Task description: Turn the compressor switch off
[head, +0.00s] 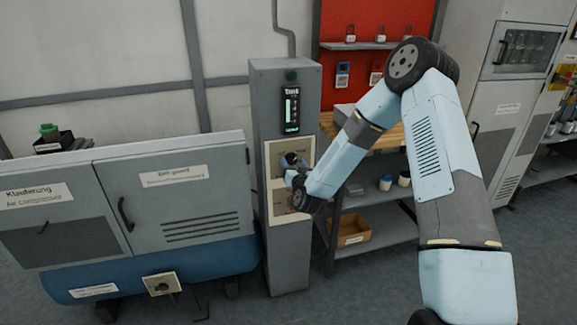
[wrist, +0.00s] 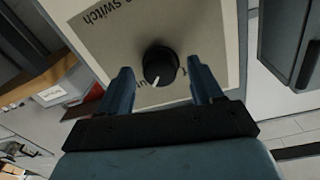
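A black round knob (wrist: 160,65) with a white pointer mark sits on a beige switch plate (wrist: 222,22). The plate appears turned over in the wrist view, and only "switch" of its printed title is readable; a label beside the pointer is partly hidden. My gripper (wrist: 163,82) is open, with one finger on each side of the knob and a visible gap to it. In the head view my gripper (head: 293,168) is at the front panel (head: 272,150) of a grey column (head: 287,255). It hides part of the panel and the knob there.
A lit green "Tank" gauge (head: 291,110) is above the panel. The grey and blue compressor (head: 160,255) stands left, with a small black-knobbed box (head: 162,285) low on its front. A shelf (head: 375,205) with a cardboard box (head: 350,232) stands close on the right.

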